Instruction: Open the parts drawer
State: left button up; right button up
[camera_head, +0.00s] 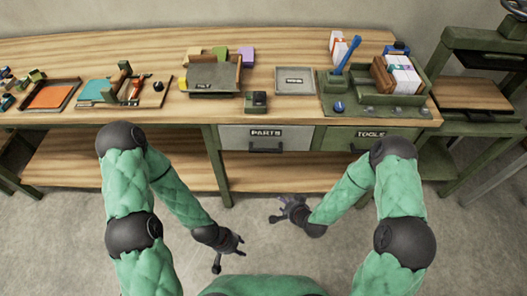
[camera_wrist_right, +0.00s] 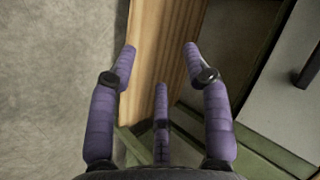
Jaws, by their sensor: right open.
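The parts drawer (camera_head: 237,136) is a pale grey front labelled PARTS under the workbench, with a dark bar handle (camera_head: 265,150). It looks shut, flush with the bench front. My right gripper (camera_head: 282,212) hangs in front of and below it, apart from the handle. In the right wrist view its purple fingers (camera_wrist_right: 160,62) are spread with nothing between them. A pale grey panel (camera_wrist_right: 272,108) with a dark bar shows at the right of that view. My left gripper (camera_head: 228,256) is lower and to the left, over the floor, with its fingers apart and empty.
A green tools drawer (camera_head: 340,136) adjoins on the right. The benchtop (camera_head: 190,112) holds trays, a grey plate (camera_head: 295,80) and an organizer with a blue tool. A wooden lower shelf (camera_head: 80,160) runs beneath. The concrete floor before the bench is clear.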

jog(key=w+a+r+m+t+y, duration=0.1)
jog(key=w+a+r+m+t, duration=0.2)
jog(key=w+r+m+t, duration=0.25)
jog(key=t+y, duration=0.2)
jog(key=t, duration=0.1)
send_near(266, 152)
jog(key=shift+m, duration=0.35)
jog(key=b+x, duration=0.1)
jog(key=x, duration=0.2)
jog(key=b+x, duration=0.1)
jog(key=x, duration=0.3)
jog(key=f+b+x, duration=0.1)
jog(key=x, duration=0.2)
jog(key=shift+w, duration=0.4)
grip_shut()
